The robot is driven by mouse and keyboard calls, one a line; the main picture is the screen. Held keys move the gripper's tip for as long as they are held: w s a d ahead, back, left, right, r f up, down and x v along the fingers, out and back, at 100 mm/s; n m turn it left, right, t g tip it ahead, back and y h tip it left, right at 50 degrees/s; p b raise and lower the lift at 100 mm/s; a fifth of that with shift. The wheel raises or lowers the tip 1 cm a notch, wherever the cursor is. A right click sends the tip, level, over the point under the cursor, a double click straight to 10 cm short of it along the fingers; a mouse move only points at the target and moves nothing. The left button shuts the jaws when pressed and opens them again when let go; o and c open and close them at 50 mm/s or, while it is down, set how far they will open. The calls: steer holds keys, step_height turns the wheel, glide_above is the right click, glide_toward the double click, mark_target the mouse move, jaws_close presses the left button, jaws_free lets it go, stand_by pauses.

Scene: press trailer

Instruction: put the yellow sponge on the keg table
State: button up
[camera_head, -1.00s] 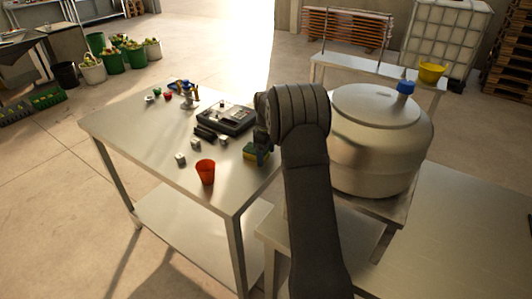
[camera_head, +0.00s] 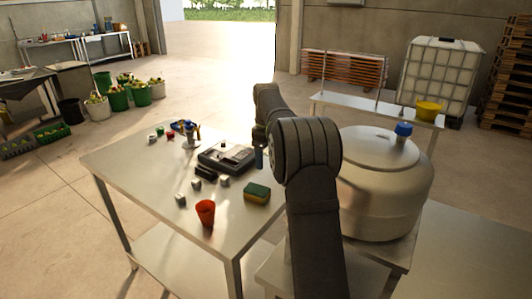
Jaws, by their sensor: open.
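The yellow sponge (camera_head: 257,194), with a green top layer, lies flat near the right edge of the metal work table (camera_head: 160,209). My gripper (camera_head: 259,160) is open, beyond and above the sponge and apart from it. My dark arm hides part of the gripper, and its fingers are small in the view. The keg table (camera_head: 376,254) stands at the right, under the big metal keg (camera_head: 381,195) with a blue cap. My arm hides the left part of the keg table.
On the work table are an orange-red cup (camera_head: 205,212), a grey device (camera_head: 227,157), several small pale cubes (camera_head: 196,184) and small items at the far left. A bare metal surface (camera_head: 465,250) lies right of the keg. The keg covers much of its table.

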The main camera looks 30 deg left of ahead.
steer(key=o, duration=0.6)
steer(key=shift+r, duration=0.6)
steer(key=shift+c, duration=0.2)
steer(key=n+t+y, duration=0.2)
steer(key=n+t, duration=1.1)
steer(key=n, duration=0.5)
glide_toward(257, 193)
steer(key=w+f, duration=0.1)
steer(key=w+a, duration=0.1)
steer(key=w+f, duration=0.1)
steer(key=shift+w+a+f, duration=0.3)
steer(key=shift+w+a, duration=0.1)
steer(key=shift+w+f, duration=0.25)
steer(key=shift+f, duration=0.05)
steer(key=shift+x, duration=3.5)
